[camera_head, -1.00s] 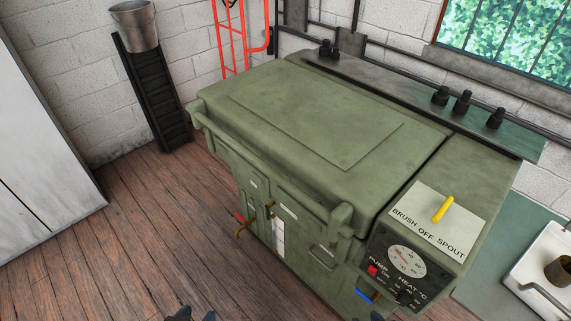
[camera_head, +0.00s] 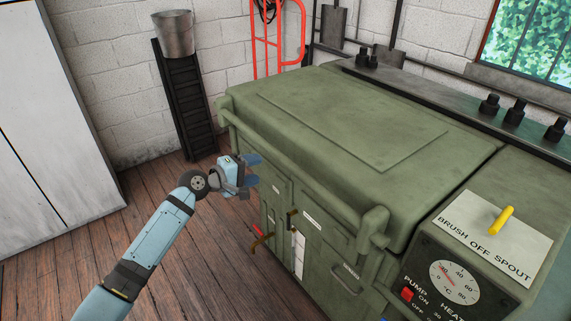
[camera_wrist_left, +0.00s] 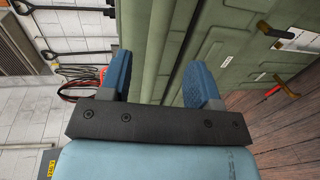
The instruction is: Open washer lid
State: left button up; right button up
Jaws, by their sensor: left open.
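The green washer stands against the wall with its lid (camera_head: 345,112) closed flat on top. A handle bar (camera_head: 300,172) runs along the lid's front edge, ending in a rounded bracket at the right. My left gripper (camera_head: 254,170) is open and empty in front of the washer's left front, close to the handle bar; whether it touches cannot be told. In the left wrist view its two blue fingers (camera_wrist_left: 162,82) are apart, with the green washer (camera_wrist_left: 240,45) behind and right of them. My right gripper is not in view.
A control panel (camera_head: 455,285) with dial and red switch is at the washer's right, beside a yellow lever (camera_head: 502,220). A bucket (camera_head: 174,34) sits above a black stand (camera_head: 185,105). A red frame (camera_head: 277,40) leans behind. A white cabinet (camera_head: 50,120) is left; wooden floor lies between.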

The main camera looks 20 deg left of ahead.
aim_at(281, 163)
pick_arm(q)
jog(key=x, duration=1.1)
jog(key=shift+w+d, duration=0.1)
